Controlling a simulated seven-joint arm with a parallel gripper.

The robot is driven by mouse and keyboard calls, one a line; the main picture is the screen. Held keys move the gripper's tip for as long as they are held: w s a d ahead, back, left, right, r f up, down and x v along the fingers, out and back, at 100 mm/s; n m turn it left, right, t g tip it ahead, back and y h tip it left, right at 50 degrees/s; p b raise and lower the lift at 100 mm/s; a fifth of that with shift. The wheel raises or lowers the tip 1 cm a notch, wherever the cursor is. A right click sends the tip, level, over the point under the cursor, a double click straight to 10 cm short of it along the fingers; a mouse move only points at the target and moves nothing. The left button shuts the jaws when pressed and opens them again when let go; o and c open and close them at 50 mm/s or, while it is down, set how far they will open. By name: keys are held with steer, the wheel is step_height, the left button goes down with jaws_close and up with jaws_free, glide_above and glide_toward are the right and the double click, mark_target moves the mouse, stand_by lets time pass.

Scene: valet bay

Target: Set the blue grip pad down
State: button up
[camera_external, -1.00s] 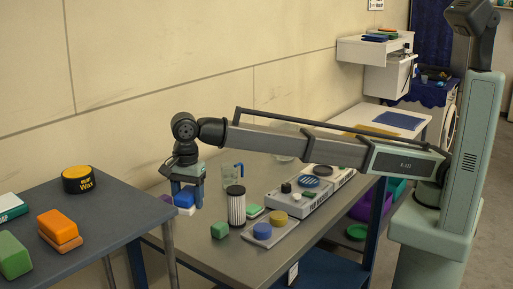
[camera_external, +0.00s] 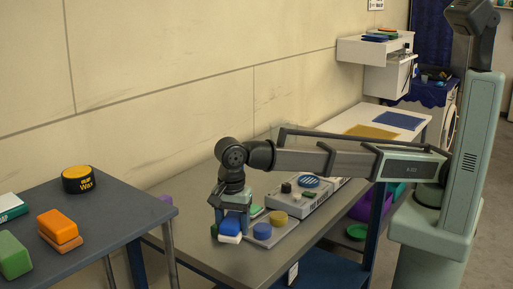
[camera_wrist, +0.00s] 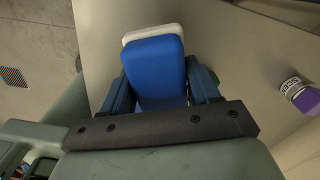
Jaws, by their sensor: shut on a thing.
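The blue grip pad (camera_external: 229,226), a blue block with a white layer, is held in my gripper (camera_external: 231,207) low over the grey workbench. In the wrist view the blue pad (camera_wrist: 155,70) fills the space between the two fingers of my gripper (camera_wrist: 160,92), with its white layer showing at the far end. The jaws are shut on it. I cannot tell whether the pad touches the bench top (camera_external: 205,262).
A grey tray with a blue puck (camera_external: 262,231) and a yellow puck (camera_external: 278,217) is close at right. A grey control box (camera_external: 300,201) stands behind it. The side table (camera_external: 110,220) at left holds wax and blocks.

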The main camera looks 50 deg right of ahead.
mark_target(233, 218)
steer(key=shift+f, duration=3.25)
steer(key=o, duration=1)
steer(key=shift+f, duration=0.1)
steer(key=shift+o, duration=0.2)
step_height(233, 218, up, 12)
steer(key=shift+r, duration=0.15)
steer(key=shift+s, duration=0.1)
